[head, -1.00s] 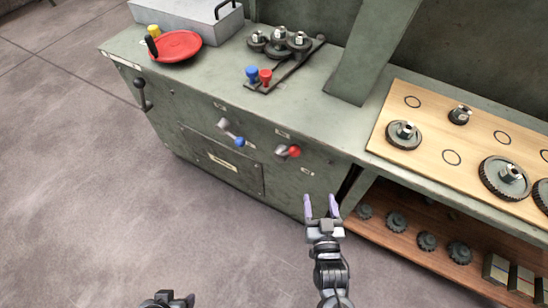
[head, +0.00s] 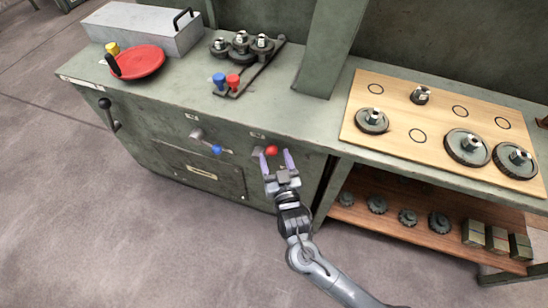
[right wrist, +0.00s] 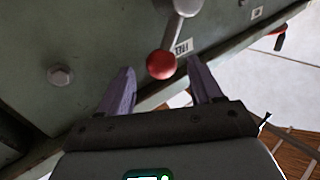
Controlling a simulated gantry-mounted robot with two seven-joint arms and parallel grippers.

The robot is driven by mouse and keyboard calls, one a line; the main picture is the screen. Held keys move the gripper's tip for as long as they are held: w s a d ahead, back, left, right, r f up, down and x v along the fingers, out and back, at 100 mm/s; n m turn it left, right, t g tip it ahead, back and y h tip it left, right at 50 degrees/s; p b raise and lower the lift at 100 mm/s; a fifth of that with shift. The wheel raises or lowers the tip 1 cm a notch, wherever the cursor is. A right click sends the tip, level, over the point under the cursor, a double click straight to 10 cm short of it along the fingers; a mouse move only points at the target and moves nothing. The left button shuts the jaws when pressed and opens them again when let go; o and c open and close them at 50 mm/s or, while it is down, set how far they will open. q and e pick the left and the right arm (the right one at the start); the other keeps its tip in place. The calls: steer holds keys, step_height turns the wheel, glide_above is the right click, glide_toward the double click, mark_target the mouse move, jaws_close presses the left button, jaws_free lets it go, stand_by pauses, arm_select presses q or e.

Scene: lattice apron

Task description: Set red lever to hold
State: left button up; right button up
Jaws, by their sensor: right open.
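The red lever (head: 271,151) is a short grey arm with a red ball knob on the green cabinet front. In the right wrist view the red knob (right wrist: 161,65) sits between and just beyond my open fingertips, with a small label beside it that is partly hidden. My right gripper (head: 275,156) is open, its two purple fingers on either side of the knob in the head view; I cannot tell whether they touch it. It also shows in the right wrist view (right wrist: 160,80). My left gripper is out of view.
A red disc (head: 137,62) and a gear stand lie on top. A wooden board (head: 390,125) with gears is at right, above an open shelf (head: 380,222).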

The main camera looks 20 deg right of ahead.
steer(key=shift+w, duration=0.75)
jaws_close()
